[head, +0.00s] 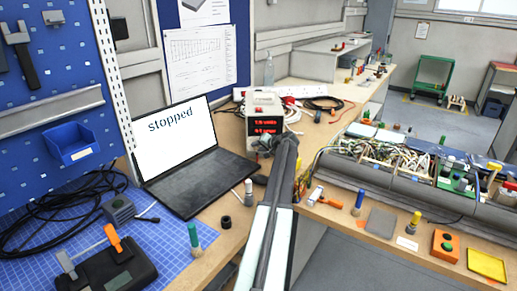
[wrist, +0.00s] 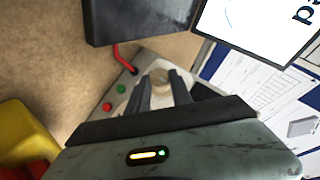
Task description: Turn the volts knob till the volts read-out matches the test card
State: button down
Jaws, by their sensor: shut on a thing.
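My gripper (head: 268,144) is at the lower front of the supply. In the wrist view my gripper (wrist: 163,90) is shut on a pale round knob (wrist: 159,76), one dark finger on each side. The knob's pointer and marks cannot be made out. I cannot tell which paper or card is the test card.
The laptop (head: 185,145) reading "stopped" stands close left of my arm. Green and red terminals (wrist: 121,88) and a red lead (wrist: 124,58) are beside the knob. Printed sheets (head: 203,63) hang behind. The wing with wiring (head: 395,160) is at right.

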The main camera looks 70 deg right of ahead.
jog(key=shift+a, duration=0.1)
jog(key=c, duration=1.1)
grip_release()
jog(key=shift+c, duration=0.2)
jog(key=p+v, duration=0.4)
jog(key=v, duration=0.3)
jog(key=shift+s+r, duration=0.15)
jog(key=shift+s, duration=0.15)
jog(key=shift+a, duration=0.15)
